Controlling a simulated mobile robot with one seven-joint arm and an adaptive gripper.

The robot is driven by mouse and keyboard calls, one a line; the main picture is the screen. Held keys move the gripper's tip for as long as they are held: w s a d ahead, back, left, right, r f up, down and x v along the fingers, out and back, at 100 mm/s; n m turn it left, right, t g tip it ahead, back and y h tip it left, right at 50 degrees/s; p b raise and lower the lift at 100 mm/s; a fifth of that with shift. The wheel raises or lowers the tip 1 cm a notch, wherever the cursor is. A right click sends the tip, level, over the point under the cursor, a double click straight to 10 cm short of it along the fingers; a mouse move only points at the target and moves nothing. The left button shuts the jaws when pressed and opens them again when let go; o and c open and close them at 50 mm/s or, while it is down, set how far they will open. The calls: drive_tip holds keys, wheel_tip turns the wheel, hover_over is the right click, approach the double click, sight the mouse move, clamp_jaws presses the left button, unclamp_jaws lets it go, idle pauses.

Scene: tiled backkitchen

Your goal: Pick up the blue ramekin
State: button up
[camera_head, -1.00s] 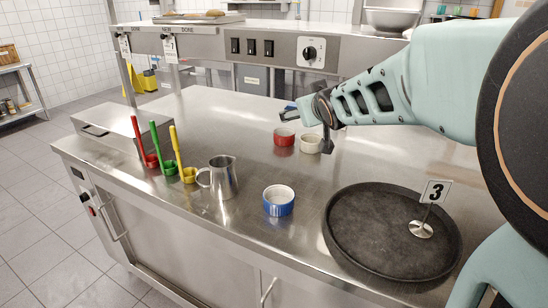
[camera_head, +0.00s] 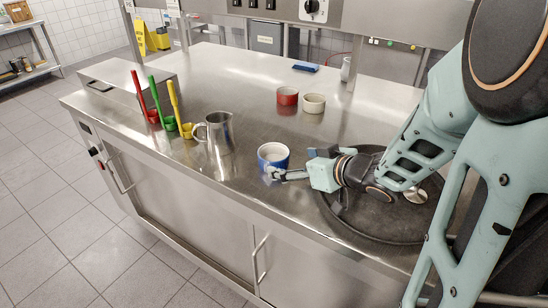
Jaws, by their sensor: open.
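The blue ramekin (camera_head: 271,162), with a white inside, stands upright on the steel counter near its front edge. My gripper (camera_head: 290,163) is open and low over the counter, just right of the ramekin, with its fingers pointing left toward it. The nearer finger overlaps the ramekin's lower front edge in the picture. The farther finger shows behind and right of it. I cannot tell whether either finger touches the ramekin.
A steel jug (camera_head: 219,134) stands left of the ramekin. A red ramekin (camera_head: 287,97) and a white ramekin (camera_head: 313,104) stand farther back. A round black tray (camera_head: 340,221) lies under my arm. Red, green and yellow-handled ladles (camera_head: 174,108) stand at left.

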sight(266, 154)
drive_tip(key=b+x, duration=0.2)
drive_tip(key=x, duration=0.7)
drive_tip(key=shift+w+a, duration=0.3)
drive_tip(key=shift+w, duration=0.05)
drive_tip(key=c, duration=1.4)
drive_tip(key=shift+r, duration=0.25)
drive_tip(key=shift+c, duration=0.2)
